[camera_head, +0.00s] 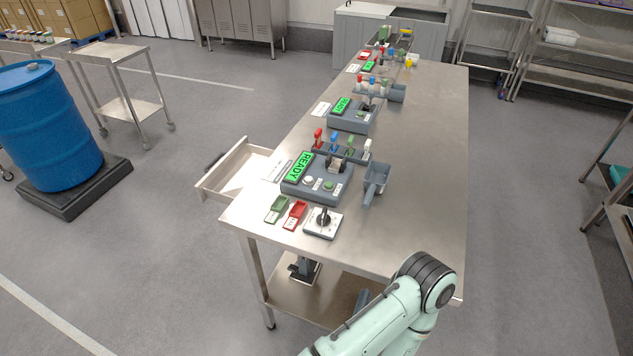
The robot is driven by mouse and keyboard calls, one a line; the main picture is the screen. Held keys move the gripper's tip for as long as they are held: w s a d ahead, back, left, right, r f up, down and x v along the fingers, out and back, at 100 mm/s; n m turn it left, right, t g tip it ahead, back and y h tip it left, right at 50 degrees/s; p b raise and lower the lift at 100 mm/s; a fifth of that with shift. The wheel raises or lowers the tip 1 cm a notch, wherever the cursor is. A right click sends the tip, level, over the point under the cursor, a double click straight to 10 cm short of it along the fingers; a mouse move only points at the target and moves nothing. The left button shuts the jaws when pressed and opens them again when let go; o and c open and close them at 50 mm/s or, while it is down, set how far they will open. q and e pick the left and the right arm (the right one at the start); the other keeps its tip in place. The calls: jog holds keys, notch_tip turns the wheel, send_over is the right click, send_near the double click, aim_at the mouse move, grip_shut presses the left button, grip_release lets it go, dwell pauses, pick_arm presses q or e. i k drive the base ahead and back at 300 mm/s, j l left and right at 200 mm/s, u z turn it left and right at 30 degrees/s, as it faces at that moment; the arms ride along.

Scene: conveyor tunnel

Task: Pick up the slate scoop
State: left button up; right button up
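The slate scoop (377,174) is a small blue-grey open box with a short handle that points toward the near side of the table. It rests on the steel table (431,150), just right of the nearest grey console (318,178). A pale green arm of mine comes in at the bottom right, its dark joint over the table's near right corner. No gripper fingers show in this view. Nothing touches the scoop.
Coloured-handled tools (334,143) stand behind the console. An open drawer (239,167) juts out left. The table's right side is clear.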

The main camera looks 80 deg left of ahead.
aim_at(375, 179)
jog(key=u, duration=1.8)
